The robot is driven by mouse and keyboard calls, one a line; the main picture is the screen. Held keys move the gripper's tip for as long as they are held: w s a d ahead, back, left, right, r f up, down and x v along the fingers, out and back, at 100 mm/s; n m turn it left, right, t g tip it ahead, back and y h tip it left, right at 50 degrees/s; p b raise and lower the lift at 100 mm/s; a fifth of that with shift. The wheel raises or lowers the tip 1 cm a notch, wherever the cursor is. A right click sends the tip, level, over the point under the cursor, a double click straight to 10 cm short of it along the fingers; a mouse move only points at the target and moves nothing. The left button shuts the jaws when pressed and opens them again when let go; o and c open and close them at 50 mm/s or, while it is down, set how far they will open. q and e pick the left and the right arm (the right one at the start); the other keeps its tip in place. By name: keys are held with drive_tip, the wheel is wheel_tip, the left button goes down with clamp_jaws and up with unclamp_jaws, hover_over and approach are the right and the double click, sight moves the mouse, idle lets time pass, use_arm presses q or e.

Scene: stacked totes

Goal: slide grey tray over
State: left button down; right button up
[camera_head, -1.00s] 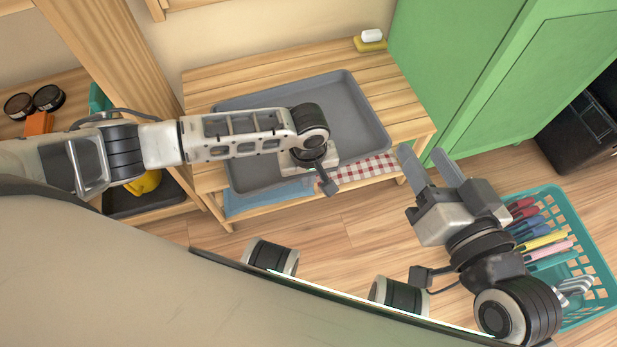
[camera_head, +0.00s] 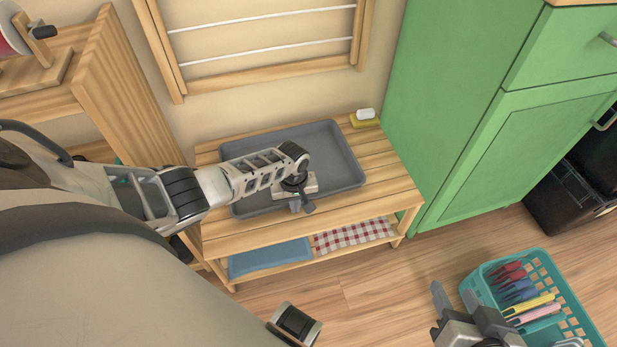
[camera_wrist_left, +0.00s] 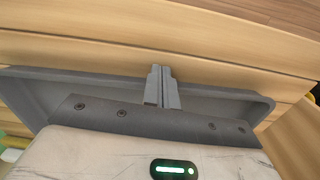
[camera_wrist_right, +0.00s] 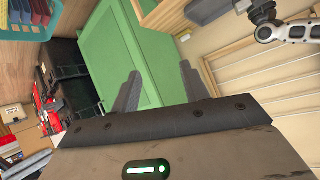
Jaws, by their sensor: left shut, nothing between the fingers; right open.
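The grey tray (camera_head: 345,155) lies on the slatted top of a low wooden bench (camera_head: 385,195), near the back, with bare slats in front of it. My right gripper (camera_head: 453,290) is open and empty, right of the bench above the floor.
A yellow sponge with a white piece (camera_head: 365,118) sits at the bench's back right corner. A green cabinet (camera_head: 480,130) stands to the right. A blue cloth (camera_head: 268,257) and a checked cloth (camera_head: 355,234) lie on the lower shelf. A teal basket (camera_head: 480,290) stands on the floor.

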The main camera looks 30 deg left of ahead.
use_arm(q)
drive_tip(key=shift+w+d, duration=0.1)
use_arm(e)
drive_tip(key=shift+r, duration=0.15)
use_arm(q)
drive_tip(key=shift+d+r, duration=0.1)
drive_tip(key=s+d+p, duration=0.1)
drive_tip(key=p, duration=0.1)
drive_tip(key=s+d+p, duration=0.1)
drive_tip(key=s+d, duration=0.1)
drive_tip(key=shift+r+p, duration=0.3)
drive_tip(key=shift+p, duration=0.05)
wheel_tip(320, 180, up, 9)
drive_tip(key=p, duration=0.5)
drive_tip(key=shift+a+r, duration=0.2)
drive_tip(key=shift+a, duration=0.05)
use_arm(e)
drive_tip(key=s+d+r+t+h, duration=0.1)
drive_tip(key=s+d+r, duration=0.1)
drive_tip(key=r, duration=0.8)
drive_tip(key=shift+s+d+r+m+t, duration=0.2)
drive_tip(key=shift+d+r+m+t, duration=0.15)
drive_tip(key=shift+d, duration=0.35)
